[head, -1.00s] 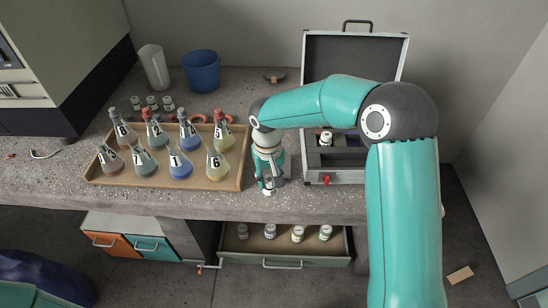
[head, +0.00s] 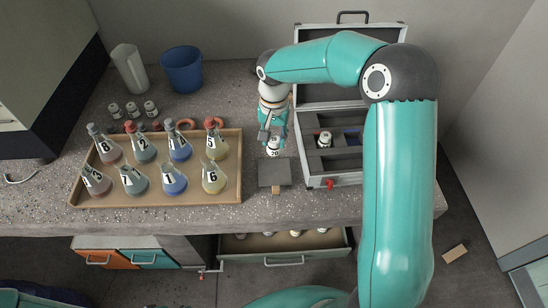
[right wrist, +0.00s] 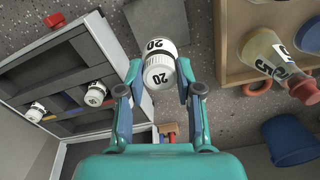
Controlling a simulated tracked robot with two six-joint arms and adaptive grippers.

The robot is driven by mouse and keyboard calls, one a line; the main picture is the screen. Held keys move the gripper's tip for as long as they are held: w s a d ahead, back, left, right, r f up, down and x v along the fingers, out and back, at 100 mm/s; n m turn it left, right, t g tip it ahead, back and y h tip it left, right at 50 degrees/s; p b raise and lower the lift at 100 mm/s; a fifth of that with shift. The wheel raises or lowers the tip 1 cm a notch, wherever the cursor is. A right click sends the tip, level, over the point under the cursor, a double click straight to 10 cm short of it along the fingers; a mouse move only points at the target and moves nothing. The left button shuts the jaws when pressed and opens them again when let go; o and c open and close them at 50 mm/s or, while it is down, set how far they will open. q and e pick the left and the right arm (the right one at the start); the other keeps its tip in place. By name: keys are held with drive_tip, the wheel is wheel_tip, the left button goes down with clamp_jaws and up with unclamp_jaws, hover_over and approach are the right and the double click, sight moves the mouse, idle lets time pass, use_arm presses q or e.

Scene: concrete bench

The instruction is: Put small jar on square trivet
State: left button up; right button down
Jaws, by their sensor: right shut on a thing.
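The small jar (head: 273,148) is white with a label reading 20. My right gripper (head: 272,138) is shut on it, just behind the square trivet (head: 275,165), a flat dark grey square on the bench. In the right wrist view, the jar (right wrist: 158,62) sits between the two fingers (right wrist: 158,92), and the trivet (right wrist: 158,25) shows beyond it. I cannot tell how high the jar is above the bench. My left gripper is out of view.
A wooden tray (head: 156,200) of numbered flasks stands left of the trivet. An open case (head: 345,178) with jars inside stands to the right. A blue bucket (head: 182,70) is behind. An open drawer (head: 283,249) hangs below the bench front.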

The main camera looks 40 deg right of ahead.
wheel_tip(320, 180, down, 9)
drive_tip(key=shift+s+f, duration=0.1)
drive_tip(key=shift+f, duration=0.05)
idle(0.4)
drive_tip(key=c, duration=0.8)
unclamp_jaws()
drive_tip(key=shift+o, duration=0.2)
wheel_tip(320, 180, up, 11)
drive_tip(key=shift+f, duration=0.1)
drive_tip(key=shift+r, duration=0.65)
